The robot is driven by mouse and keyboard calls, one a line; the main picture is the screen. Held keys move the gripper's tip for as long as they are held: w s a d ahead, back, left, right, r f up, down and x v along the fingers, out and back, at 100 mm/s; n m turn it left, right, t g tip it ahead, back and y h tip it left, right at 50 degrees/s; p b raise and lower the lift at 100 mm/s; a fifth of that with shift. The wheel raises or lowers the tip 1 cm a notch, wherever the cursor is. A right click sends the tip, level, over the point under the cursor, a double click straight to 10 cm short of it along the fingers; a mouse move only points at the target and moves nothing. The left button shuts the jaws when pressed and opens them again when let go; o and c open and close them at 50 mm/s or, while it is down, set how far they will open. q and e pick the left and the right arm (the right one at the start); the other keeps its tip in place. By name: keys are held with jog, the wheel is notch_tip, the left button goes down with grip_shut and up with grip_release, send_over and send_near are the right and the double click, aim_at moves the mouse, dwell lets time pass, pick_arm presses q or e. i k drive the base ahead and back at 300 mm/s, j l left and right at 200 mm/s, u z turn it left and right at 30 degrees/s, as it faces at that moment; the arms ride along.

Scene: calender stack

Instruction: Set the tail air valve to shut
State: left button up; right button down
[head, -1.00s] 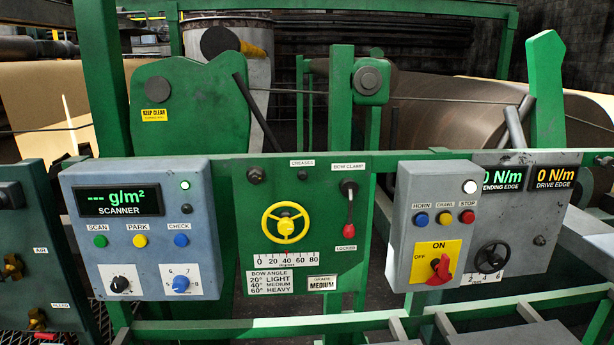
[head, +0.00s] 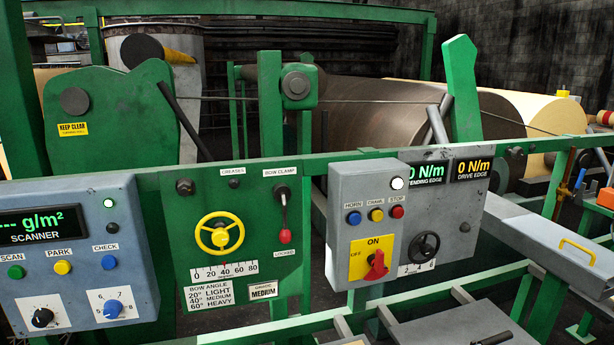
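No valve labelled as the tail air valve can be made out in the head view. Neither of my grippers is in view.
A blue-grey scanner panel (head: 75,262), a green panel with a yellow handwheel (head: 220,234) and a grey switch box (head: 361,222) line the green rail. A grey cover with a yellow handle (head: 578,251) is at right. Large rolls (head: 385,120) lie behind.

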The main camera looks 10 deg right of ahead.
aim_at(581, 178)
jog(key=z, duration=0.4)
jog(key=i+l+z, duration=0.1)
jog(key=l+z, duration=0.2)
jog(key=i+l+z, duration=0.2)
jog(key=z, duration=0.15)
jog(key=i+l+z, duration=0.15)
jog(key=i+l, duration=0.4)
jog(key=l, duration=0.2)
jog(key=i+l+z, duration=0.15)
jog(key=i+l, duration=0.4)
jog(key=l, duration=0.15)
jog(key=u, duration=0.75)
jog(key=l+u, duration=1.2)
jog(key=k+l+u, duration=0.15)
jog(key=l, duration=0.25)
jog(key=k+l+u, duration=0.15)
jog(key=l, duration=0.25)
jog(key=k+l+u, duration=0.1)
jog(key=l, duration=0.3)
jog(key=k+l+u, duration=0.15)
jog(key=l, duration=0.2)
jog(key=k+l+u, duration=0.15)
jog(key=k+l, duration=0.1)
jog(key=l, duration=0.1)
